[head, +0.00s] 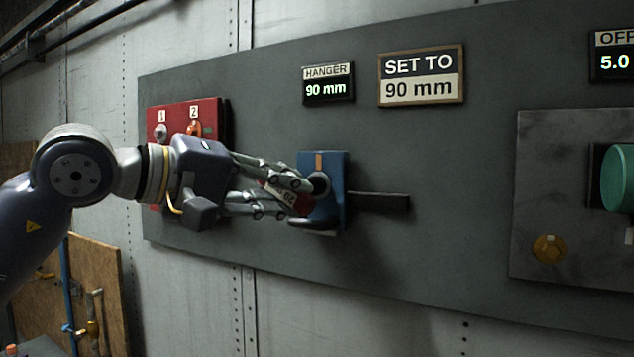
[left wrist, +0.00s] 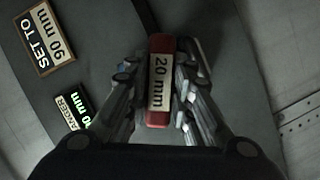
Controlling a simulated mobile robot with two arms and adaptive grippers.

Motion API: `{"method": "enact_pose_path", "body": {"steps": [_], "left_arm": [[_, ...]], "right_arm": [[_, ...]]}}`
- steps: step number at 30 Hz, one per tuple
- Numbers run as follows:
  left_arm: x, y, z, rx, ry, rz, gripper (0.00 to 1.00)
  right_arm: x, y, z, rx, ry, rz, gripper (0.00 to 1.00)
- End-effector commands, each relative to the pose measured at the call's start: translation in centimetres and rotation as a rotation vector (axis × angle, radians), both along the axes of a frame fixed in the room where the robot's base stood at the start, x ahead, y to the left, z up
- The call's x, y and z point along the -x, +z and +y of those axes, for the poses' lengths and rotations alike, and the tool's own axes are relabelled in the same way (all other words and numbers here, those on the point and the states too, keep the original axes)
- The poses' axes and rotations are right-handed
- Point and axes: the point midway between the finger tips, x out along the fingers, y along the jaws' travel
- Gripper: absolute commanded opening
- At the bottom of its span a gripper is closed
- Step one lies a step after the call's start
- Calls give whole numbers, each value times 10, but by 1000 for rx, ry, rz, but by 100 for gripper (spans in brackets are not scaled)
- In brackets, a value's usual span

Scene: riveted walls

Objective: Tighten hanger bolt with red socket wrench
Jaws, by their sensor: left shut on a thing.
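My left gripper (head: 290,199) is shut on the red socket wrench (head: 302,204), right in front of the blue block on the grey panel. In the left wrist view the wrench (left wrist: 158,44) lies between both fingers and bears a "20 mm" label. The blue block (head: 334,167) has an orange stripe at its top and a round dark end near the fingertips. The hanger bolt itself is hard to make out behind the gripper, and I cannot tell whether the wrench is seated on it. My right gripper is out of view.
The hanger display (head: 328,84) reads 90 mm, and the sign (head: 421,76) says set to 90 mm. A dark bar (head: 380,202) extends right of the block. A red numbered board (head: 180,112) is behind my wrist. A metal plate with a green cylinder (head: 618,178) is at right.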

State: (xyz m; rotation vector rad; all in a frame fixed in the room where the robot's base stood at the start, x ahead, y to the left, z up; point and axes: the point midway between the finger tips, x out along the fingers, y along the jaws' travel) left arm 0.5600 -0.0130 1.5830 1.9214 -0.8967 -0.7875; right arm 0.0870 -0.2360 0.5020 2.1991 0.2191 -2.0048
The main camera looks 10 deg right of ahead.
Motion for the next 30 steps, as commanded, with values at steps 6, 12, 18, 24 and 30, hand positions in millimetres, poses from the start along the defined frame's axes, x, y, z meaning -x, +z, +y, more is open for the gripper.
{"method": "enact_pose_path", "body": {"steps": [6, 12, 18, 24, 30], "left_arm": [[0, 5, 1, -40, 3, -41, 0], [0, 4, 1, -61, 3, -58, 0], [0, 4, 1, -61, 3, -58, 0], [0, 5, 1, -76, 3, -68, 0], [0, 5, 1, -90, 3, -79, 0]], "right_arm": [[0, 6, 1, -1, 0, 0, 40], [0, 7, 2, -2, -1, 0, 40], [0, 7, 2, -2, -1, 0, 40], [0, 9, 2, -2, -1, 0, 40], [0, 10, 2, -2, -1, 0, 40]]}}
